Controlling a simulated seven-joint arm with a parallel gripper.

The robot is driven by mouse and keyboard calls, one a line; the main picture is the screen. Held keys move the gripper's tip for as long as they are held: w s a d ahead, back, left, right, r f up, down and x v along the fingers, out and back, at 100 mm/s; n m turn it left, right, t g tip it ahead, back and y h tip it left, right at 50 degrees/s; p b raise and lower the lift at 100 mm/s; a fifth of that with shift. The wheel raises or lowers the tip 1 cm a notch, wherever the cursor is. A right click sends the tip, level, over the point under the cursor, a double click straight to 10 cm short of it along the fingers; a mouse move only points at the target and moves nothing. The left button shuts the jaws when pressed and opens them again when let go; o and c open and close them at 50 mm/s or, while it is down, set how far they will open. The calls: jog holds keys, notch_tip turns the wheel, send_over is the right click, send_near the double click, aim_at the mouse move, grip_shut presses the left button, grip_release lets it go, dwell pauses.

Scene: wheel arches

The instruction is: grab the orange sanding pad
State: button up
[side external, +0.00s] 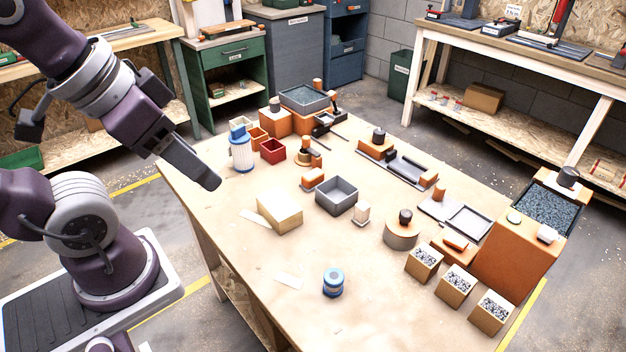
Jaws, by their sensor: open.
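A small orange block with a pale underside (313,178) lies on the table behind the grey open bin; it looks like a sanding pad. Another flat orange piece (455,241) rests on an orange block toward the right, so I cannot tell for certain which is the sanding pad. My gripper (214,184) hangs above the table's left edge, to the left of both and apart from them. It is open, with nothing seen in it; its fingers overlap in this view.
The grey bin (337,195), a cardboard box (279,211) and a blue-white filter (241,152) stand between or near. A blue tin (333,283) stands at the front. Several speckled boxes (457,288) line the right front. The table's (235,265) left front is mostly clear.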

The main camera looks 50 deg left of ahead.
jog(key=m+t+y, duration=0.1)
jog(key=t+y, duration=0.1)
jog(key=t, duration=0.2)
send_over(308, 176)
jog(key=s, duration=0.5)
notch_tip(308, 176, down, 17)
jog(key=f+t, duration=0.1)
jog(key=f, duration=0.3)
jog(key=s+f+t+h, duration=0.1)
jog(key=f, duration=0.3)
jog(key=s+f+n+t+h, duration=0.1)
jog(key=f, duration=0.3)
jog(key=shift+s+a+t, duration=0.1)
jog(key=shift+a+t, duration=0.25)
jog(key=shift+t, duration=0.05)
jog(key=x, duration=0.7)
jog(key=shift+d+r, duration=0.15)
jog(key=shift+d, duration=0.2)
grip_shut()
